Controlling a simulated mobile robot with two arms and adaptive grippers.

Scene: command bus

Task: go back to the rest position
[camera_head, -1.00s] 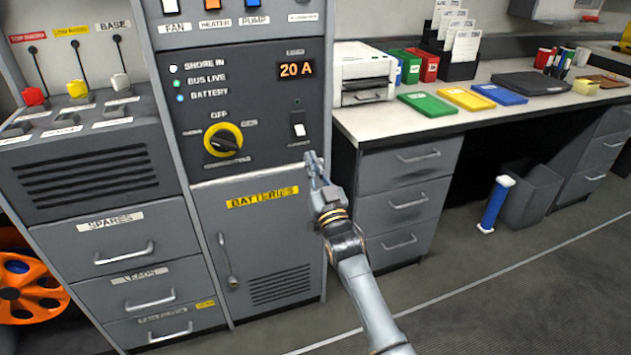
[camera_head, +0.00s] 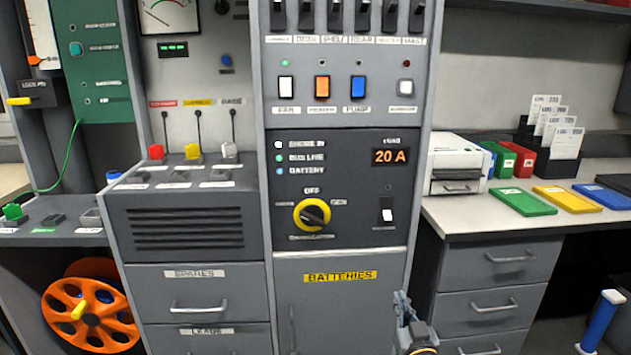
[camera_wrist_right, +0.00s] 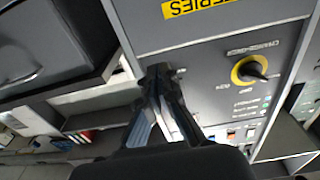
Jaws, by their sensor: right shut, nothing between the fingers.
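My right gripper (camera_head: 403,306) shows at the bottom of the head view, in front of the right edge of the batteries cabinet (camera_head: 325,312). Its fingers are shut with nothing between them. In the right wrist view the gripper (camera_wrist_right: 158,72) points toward the grey panel, with the yellow batteries label (camera_wrist_right: 192,6) above and the yellow rotary knob (camera_wrist_right: 250,70) to the right. Whether the fingertips touch the panel is hard to tell. My left gripper is not in view.
The control panel (camera_head: 345,172) with switches and a 20 A display stands above the cabinet. A desk (camera_head: 470,217) with a printer (camera_head: 458,165) and coloured trays is at the right. An orange reel (camera_head: 92,312) is at lower left.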

